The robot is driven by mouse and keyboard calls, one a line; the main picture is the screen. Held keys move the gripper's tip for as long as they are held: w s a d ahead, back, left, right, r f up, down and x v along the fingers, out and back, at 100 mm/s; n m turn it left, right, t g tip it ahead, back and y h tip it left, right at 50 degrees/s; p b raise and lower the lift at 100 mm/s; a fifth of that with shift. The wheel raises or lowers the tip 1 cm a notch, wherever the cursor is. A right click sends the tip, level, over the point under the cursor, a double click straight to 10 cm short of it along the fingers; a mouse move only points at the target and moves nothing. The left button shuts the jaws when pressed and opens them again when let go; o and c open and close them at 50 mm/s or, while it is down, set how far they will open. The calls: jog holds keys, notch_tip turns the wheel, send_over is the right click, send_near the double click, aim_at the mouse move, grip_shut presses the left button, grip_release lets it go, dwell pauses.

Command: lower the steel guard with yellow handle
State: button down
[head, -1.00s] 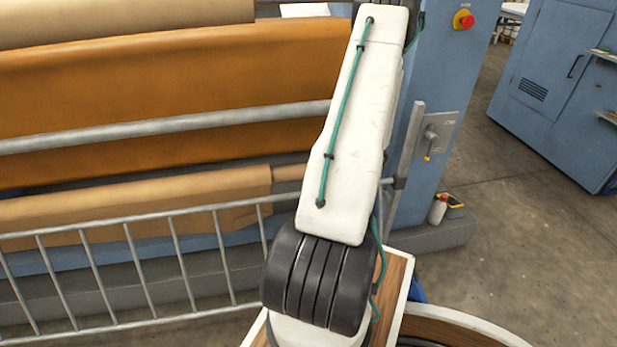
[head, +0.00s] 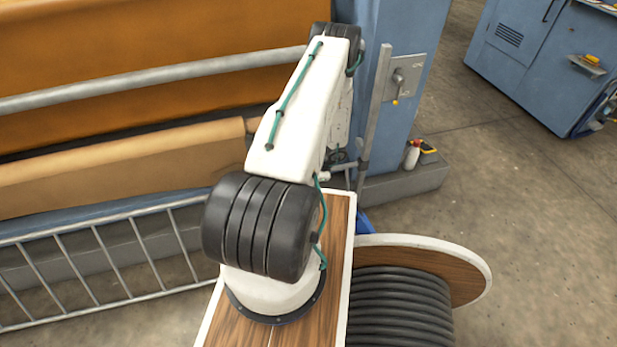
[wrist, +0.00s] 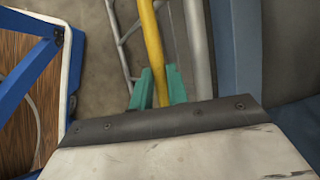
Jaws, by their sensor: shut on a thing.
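The steel guard (head: 85,231) is a grey barred railing across the lower left of the head view, low in front of the blue press. Its top rail is below the lower tan roll. Grey guard bars also show in the wrist view (wrist: 119,30). The yellow handle (wrist: 152,35) runs down between the teal fingers of my gripper (wrist: 157,88) in the wrist view. My gripper is shut on the handle. In the head view my white arm hides the gripper and the handle.
An upright grey post (head: 373,115) stands at the guard's right end, beside a lever plate (head: 410,68). A cable drum (head: 470,268) stands at the lower right. A spray bottle (head: 412,155) stands on the press's plinth. The floor to the right is open.

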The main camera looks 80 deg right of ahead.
jog(key=shift+s+a+f, duration=0.1)
jog(key=shift+s, duration=0.15)
jog(key=c, duration=1.4)
grip_release()
jog(key=shift+o, duration=0.2)
jog(key=shift+w, duration=0.1)
jog(key=v, duration=0.8)
